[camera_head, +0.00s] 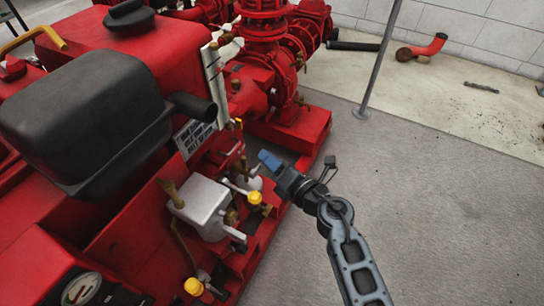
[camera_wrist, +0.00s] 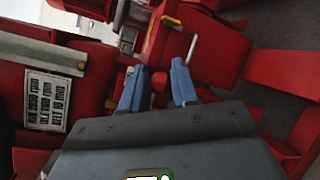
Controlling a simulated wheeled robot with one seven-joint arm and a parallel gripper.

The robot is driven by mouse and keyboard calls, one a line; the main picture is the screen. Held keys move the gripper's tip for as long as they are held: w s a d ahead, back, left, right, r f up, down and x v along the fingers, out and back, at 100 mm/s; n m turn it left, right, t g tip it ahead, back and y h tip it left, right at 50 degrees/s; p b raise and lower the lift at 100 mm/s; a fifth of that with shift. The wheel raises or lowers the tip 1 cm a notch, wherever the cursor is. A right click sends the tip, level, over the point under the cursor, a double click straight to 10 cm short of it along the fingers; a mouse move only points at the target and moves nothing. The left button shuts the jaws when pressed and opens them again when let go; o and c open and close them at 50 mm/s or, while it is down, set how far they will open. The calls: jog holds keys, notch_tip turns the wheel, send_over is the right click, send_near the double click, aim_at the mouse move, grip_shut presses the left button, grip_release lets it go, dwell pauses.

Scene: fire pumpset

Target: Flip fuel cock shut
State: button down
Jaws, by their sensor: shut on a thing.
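My gripper (camera_head: 268,160) reaches in from the right with its blue fingertips beside the small fittings on the red pumpset (camera_head: 290,140). In the wrist view, the two blue fingers (camera_wrist: 158,76) stand a little apart, around a small red and pale part (camera_wrist: 159,82) that looks like the fuel cock's handle. My gripper is shut on this part. Most of it is hidden by the fingers, so I cannot tell how the cock is turned. In the head view, a pale metal fitting (camera_head: 250,179) lies just left of and below the fingertips.
A grey metal box (camera_head: 200,200) and yellow caps (camera_head: 254,198) stand close to the fingertips. A black tank (camera_head: 85,115) sits at left. A label plate (camera_wrist: 44,102) shows in the wrist view. A grey post (camera_head: 380,60) stands behind.

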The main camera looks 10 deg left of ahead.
jog(key=shift+s+f, duration=0.1)
jog(key=shift+f, duration=0.2)
jog(key=c, duration=1.1)
grip_release()
jog(key=shift+c, duration=0.2)
jog(key=shift+o, duration=1.1)
jog(key=shift+r, duration=0.1)
jog(key=f+p+v, duration=0.1)
jog(key=p+v, duration=0.1)
jog(key=v, duration=0.5)
jog(key=shift+s+d+r+p, duration=0.25)
jog(key=shift+s+r+p, duration=0.1)
jog(key=shift+r, duration=0.15)
